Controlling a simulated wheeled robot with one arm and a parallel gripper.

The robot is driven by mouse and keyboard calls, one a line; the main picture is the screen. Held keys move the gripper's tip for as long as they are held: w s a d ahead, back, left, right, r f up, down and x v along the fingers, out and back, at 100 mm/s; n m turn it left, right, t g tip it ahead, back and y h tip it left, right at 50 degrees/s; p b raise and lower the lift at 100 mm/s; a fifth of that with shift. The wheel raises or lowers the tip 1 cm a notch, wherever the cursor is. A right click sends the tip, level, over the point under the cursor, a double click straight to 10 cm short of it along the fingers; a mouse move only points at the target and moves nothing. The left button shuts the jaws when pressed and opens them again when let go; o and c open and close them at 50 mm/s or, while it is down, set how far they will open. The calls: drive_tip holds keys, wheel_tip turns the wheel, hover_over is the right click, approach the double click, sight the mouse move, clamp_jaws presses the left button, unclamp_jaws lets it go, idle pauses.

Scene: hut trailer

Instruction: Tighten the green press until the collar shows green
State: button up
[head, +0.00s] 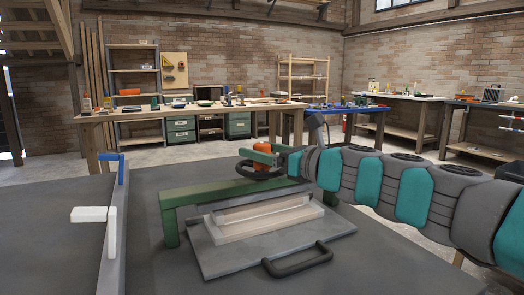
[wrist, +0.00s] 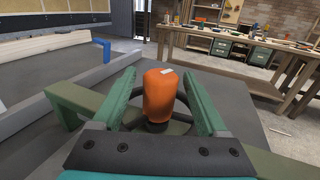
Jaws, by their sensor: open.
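The green press (head: 170,215) stands on the dark table, its green beam spanning a grey base with a pale block (head: 265,215). A black handwheel (head: 245,172) sits on top of the beam, with an upright orange knob (head: 262,148). My gripper (head: 268,152) is at the knob, partly covering it. In the wrist view my gripper (wrist: 160,82) is open, with one green finger on each side of the orange knob (wrist: 158,97) and visible gaps between. The handwheel is partly hidden behind the knob and fingers. I cannot make out the collar or its colour.
A black loop handle (head: 297,263) sticks out from the press base at the front. A rail with a white block (head: 90,214) and a blue end (head: 121,165) lies to the left. Workbenches (head: 190,112) stand farther back. The table right of the press is clear.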

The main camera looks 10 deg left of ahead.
clamp_jaws()
idle(0.4)
drive_tip(key=shift+m+t, duration=0.3)
drive_tip(key=shift+t, duration=0.1)
